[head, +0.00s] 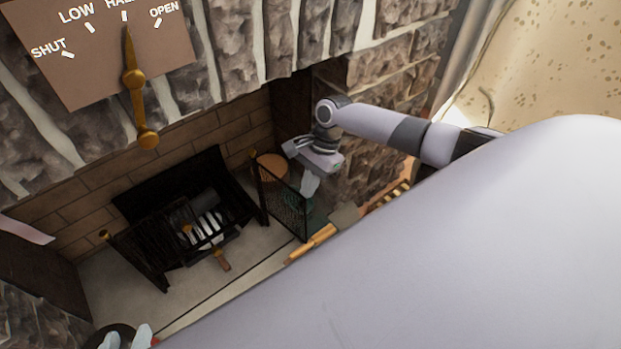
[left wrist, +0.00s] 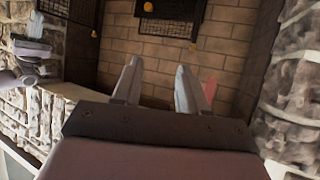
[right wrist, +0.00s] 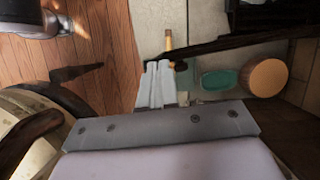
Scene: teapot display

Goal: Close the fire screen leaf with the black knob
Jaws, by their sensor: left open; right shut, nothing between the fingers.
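The right fire screen leaf (head: 283,205) is a dark mesh panel swung out at the right of the fireplace opening. In the right wrist view it shows nearly edge-on as a dark bar (right wrist: 235,42). The left leaf (head: 142,262) is another dark mesh panel, angled in front of the grate. Brass-coloured finials top both leaves; I cannot pick out the black knob. My right gripper (head: 310,186) is shut and empty close to the right leaf's outer side; contact is unclear. Its fingertips (right wrist: 158,68) overlap the bar's end. My left gripper (left wrist: 160,88) is open and empty, low at the head view's left edge.
A black grate (head: 205,220) with pale logs stands in the firebox. A round wooden piece (head: 272,167) and a green dish (right wrist: 218,80) lie behind the right leaf. A wooden-handled tool (head: 312,243) lies at the hearth's front. A brass lever (head: 134,80) hangs above on a marked plate.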

